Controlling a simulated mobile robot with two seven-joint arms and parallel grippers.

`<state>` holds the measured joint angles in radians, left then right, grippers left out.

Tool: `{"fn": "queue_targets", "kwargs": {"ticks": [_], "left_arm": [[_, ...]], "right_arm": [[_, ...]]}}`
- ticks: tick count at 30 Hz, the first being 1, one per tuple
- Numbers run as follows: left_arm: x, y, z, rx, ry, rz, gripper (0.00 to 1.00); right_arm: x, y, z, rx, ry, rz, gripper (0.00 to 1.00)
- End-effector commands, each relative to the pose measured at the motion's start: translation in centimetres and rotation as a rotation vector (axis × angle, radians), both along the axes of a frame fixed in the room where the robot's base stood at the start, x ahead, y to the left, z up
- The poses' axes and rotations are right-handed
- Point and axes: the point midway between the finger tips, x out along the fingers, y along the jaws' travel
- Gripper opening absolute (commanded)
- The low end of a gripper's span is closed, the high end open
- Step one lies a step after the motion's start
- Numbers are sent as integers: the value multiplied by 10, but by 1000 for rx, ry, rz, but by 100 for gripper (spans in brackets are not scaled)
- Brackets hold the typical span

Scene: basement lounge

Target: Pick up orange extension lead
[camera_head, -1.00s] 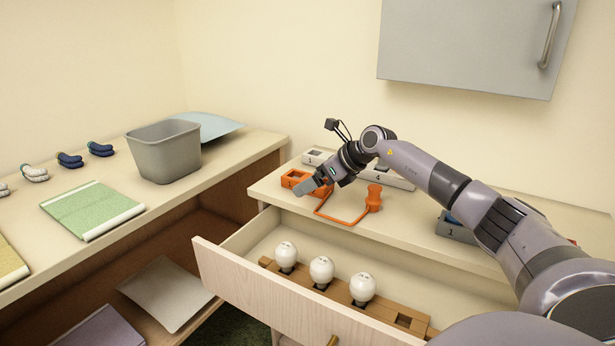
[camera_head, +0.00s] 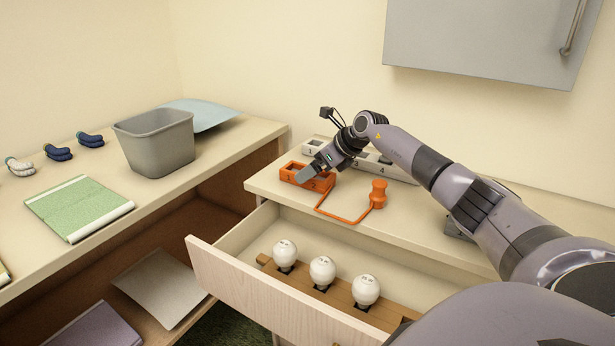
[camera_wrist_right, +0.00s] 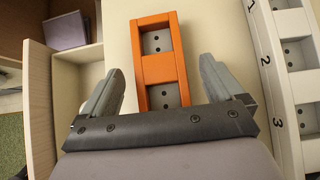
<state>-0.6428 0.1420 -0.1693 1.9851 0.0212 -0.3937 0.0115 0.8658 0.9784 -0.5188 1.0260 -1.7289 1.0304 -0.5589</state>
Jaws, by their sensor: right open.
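The orange extension lead lies on the top of the drawer cabinet. Its socket block (camera_head: 292,173) is at the left, and an orange cord runs forward and right to an orange plug (camera_head: 378,193) standing on the surface. My right gripper (camera_head: 306,176) is over the socket block and covers part of it. In the right wrist view, the block (camera_wrist_right: 159,68) runs between the two spread fingers of my right gripper (camera_wrist_right: 160,85), with space on both sides. My left gripper is in neither view.
A white numbered strip (camera_head: 395,168) lies behind my right gripper, close beside the block in the right wrist view (camera_wrist_right: 291,60). An open drawer (camera_head: 255,295) below holds white bulbs in a wooden rack. A grey bin (camera_head: 155,145) and green folder (camera_head: 78,207) are on the left counter.

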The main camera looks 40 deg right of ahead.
Motion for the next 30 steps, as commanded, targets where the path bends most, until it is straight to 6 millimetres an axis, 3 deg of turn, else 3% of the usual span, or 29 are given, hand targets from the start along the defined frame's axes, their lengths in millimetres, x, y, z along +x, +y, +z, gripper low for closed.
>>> {"fn": "queue_targets", "kwargs": {"ticks": [7,17,21,24,30], "left_arm": [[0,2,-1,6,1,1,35],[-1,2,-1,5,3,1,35],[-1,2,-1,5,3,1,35],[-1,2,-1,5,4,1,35],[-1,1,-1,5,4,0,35]], "right_arm": [[18,6,-17,1,0,0,95],[20,7,-20,-1,0,1,95],[20,7,-20,0,0,0,49],[20,7,-18,1,-5,-1,21],[20,7,-18,0,-4,-1,21]]}}
